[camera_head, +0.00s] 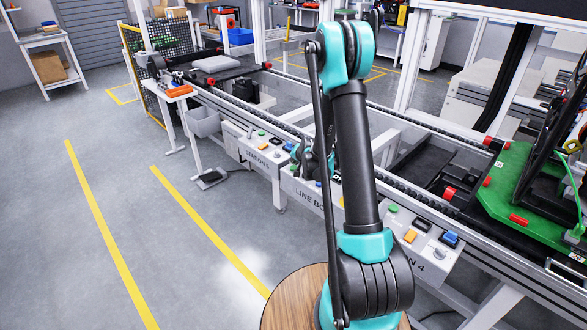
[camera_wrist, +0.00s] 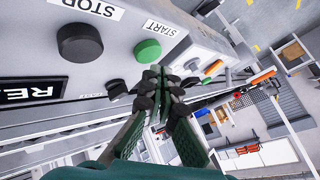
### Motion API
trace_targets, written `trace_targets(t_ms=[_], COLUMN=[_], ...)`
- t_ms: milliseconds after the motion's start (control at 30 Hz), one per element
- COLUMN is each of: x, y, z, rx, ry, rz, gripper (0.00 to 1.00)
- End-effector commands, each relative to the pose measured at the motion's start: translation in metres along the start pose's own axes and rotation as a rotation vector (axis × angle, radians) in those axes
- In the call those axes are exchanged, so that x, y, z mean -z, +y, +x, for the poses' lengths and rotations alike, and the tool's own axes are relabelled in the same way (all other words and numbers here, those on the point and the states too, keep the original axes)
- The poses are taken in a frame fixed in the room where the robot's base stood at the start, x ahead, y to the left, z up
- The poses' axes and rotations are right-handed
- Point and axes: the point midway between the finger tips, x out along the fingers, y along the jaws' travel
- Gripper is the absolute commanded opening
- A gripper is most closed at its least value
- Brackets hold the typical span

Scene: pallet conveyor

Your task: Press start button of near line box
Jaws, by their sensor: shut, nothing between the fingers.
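The line box (camera_head: 308,196) is on the front of the conveyor in the head view, partly hidden behind my arm. In the wrist view, its grey panel (camera_wrist: 125,85) carries a green button (camera_wrist: 147,50) beside a START label and a larger black button (camera_wrist: 80,45) beside a STOP label. My gripper (camera_wrist: 160,80) is shut and empty. Its fingertips show just below the green button in the wrist view, close to it; I cannot tell whether they touch the panel. In the head view, my arm hides most of the gripper.
The Station 5 box (camera_head: 258,153) is left of the line box, and the Station 4 box (camera_head: 425,243) is right, with similar buttons. A green pallet (camera_head: 520,190) sits on the conveyor at right. A round wooden top (camera_head: 290,300) is at the bottom. The floor at left is clear.

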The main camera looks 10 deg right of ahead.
Motion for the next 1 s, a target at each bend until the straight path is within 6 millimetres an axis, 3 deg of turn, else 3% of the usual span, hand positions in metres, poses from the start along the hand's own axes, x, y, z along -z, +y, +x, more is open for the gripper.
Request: trace_targets(t_ms=[1000], x=[-0.0059], y=[0.0059], z=[0.008], rx=[0.0], ry=[0.0], rz=[0.0], gripper=[0.0])
